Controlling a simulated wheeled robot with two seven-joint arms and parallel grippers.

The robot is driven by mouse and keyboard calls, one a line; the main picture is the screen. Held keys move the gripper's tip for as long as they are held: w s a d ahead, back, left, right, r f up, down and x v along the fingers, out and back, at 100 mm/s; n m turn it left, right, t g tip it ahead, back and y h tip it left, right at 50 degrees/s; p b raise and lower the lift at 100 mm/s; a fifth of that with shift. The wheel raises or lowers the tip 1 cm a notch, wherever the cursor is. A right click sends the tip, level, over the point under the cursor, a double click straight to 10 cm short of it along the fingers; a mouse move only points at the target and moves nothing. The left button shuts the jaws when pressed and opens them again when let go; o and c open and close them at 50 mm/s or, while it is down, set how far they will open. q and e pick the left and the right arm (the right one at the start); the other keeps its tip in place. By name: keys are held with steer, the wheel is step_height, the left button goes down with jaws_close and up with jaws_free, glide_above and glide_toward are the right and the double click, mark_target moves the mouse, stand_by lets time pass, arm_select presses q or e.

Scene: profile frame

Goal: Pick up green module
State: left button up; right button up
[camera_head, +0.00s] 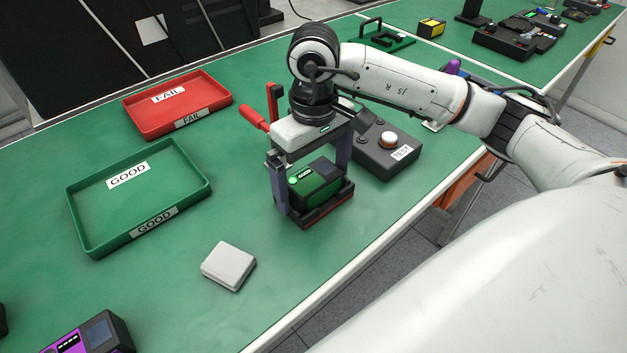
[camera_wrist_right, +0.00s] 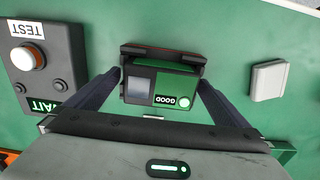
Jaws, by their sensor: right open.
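The green module (camera_head: 322,183), a dark block with a green face marked GOOD and a small screen, sits in a black holder with a red lower edge (camera_head: 328,212). It also shows in the right wrist view (camera_wrist_right: 184,76). My right gripper (camera_head: 314,192) comes down over the module from above, its two dark fingers on either side of it. In the right wrist view the gripper (camera_wrist_right: 159,84) is open, with gaps between the fingers and the module. My left gripper is not in view.
A grey TEST box (camera_head: 372,157) with a white button stands right of the holder. Red handles (camera_head: 253,117) rise behind my gripper. A green GOOD tray (camera_head: 190,205), a red FAIL tray (camera_head: 215,85), a white block (camera_head: 229,265) and a purple module (camera_head: 72,343) lie to the left.

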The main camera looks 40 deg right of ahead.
mark_target(313, 175)
steer(key=shift+f, duration=0.1)
steer(key=shift+c, duration=0.4)
steer(key=c, duration=1.2)
step_height(313, 175, up, 10)
steer(key=shift+r, duration=0.1)
